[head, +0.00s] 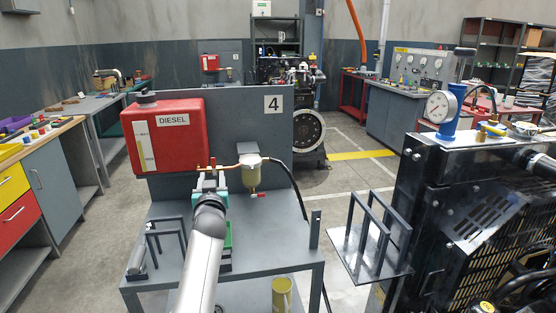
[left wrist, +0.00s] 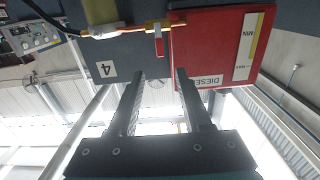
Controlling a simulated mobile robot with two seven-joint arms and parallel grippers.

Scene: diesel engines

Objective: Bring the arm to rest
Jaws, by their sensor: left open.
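My left gripper (head: 210,178) is at the end of my pale arm, in front of the grey panel marked 4 (head: 272,135). In the left wrist view its two dark fingers (left wrist: 160,76) are apart with nothing between them. Just beyond the fingertips is a small red lever (left wrist: 159,45) on the copper fuel line (left wrist: 120,31). Touching or apart from the lever, I cannot tell in the head view, where the gripper covers part of the line. The red diesel tank (head: 182,150) is to the left, and the fuel filter (head: 250,173) is to the right. My right gripper is not in view.
A grey bench (head: 290,262) under the panel carries a dark metal rack (head: 166,240) and a green tray partly hidden by my arm. A black engine unit (head: 480,200) with a gauge (head: 438,107) stands at the right. Clear floor (head: 345,175) lies behind.

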